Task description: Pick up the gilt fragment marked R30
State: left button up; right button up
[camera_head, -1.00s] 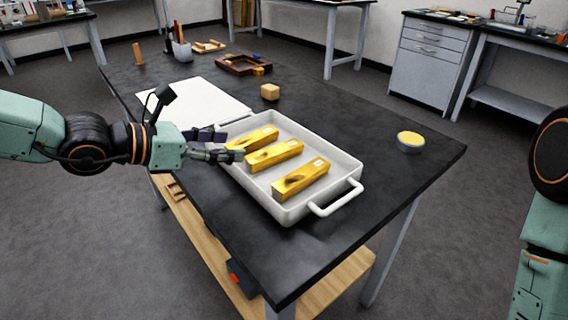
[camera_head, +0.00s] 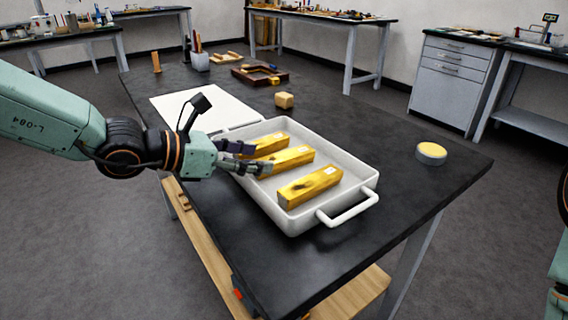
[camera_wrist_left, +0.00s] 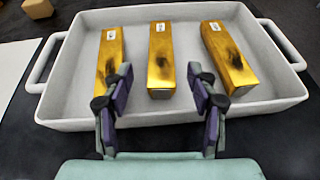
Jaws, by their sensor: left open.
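Three gilt fragments lie apart in a white tray (camera_head: 268,208) on the dark table. In the head view they are the far one (camera_head: 272,142), the middle one (camera_head: 290,160) and the near one (camera_head: 312,187). In the left wrist view they show as left (camera_wrist_left: 111,55), middle (camera_wrist_left: 161,60) and right (camera_wrist_left: 225,55). Each has a small white label, too small to read, so I cannot tell which is R30. My left gripper (camera_head: 255,158) is open and empty over the tray's near-left side. In the wrist view its fingers (camera_wrist_left: 160,88) stand either side of the middle fragment's near end.
A white board (camera_head: 190,105) and a wooden block (camera_head: 284,100) lie beyond the tray. A round tin with a yellow top (camera_head: 431,153) stands at the right. A brown frame (camera_head: 260,75) and a tool holder (camera_head: 200,62) are at the back.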

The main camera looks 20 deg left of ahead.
aim_at(278, 157)
pick_arm(q)
jog(key=shift+w+d+f+b, duration=0.2)
jog(key=shift+w+d+b, duration=0.1)
jog(key=shift+d, duration=0.05)
jog(key=shift+b+x, duration=0.35)
jog(key=shift+x, duration=0.6)
jog(key=shift+w+d+f+b, duration=0.1)
jog(key=shift+w+d+b, duration=0.3)
jog(key=shift+w+d, duration=0.15)
jog(key=shift+w+d+f, duration=0.15)
jog(key=shift+w+d, duration=0.2)
jog(key=shift+w, duration=0.1)
jog(key=shift+s+a, duration=0.1)
